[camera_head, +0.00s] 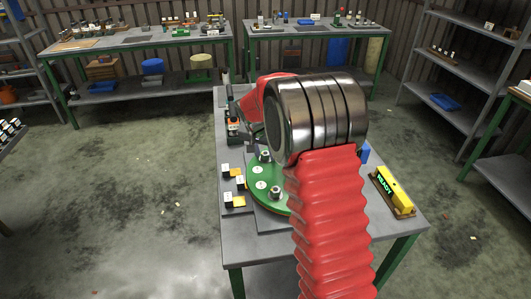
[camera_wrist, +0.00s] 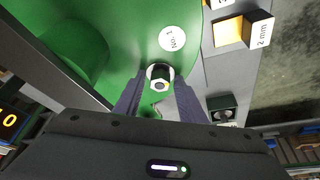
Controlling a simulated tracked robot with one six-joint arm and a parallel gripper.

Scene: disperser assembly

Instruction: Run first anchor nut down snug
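A metal hex anchor nut (camera_wrist: 160,73) sits by the white "No. 1" label on the green round base (camera_wrist: 125,35) in the wrist view. A round stud end shows at its middle. My gripper (camera_wrist: 160,80) has one fingertip close against each side of this nut, with no clear gap. How far the nut stands above the base is hard to tell from this steep angle.
Small black-and-yellow blocks (camera_head: 236,201) stand left of the base; one labelled "2 mm" (camera_wrist: 262,30) shows in the wrist view. A yellow device reading "READY" (camera_head: 391,189) lies at the bench's right. The front bench corner is mostly clear.

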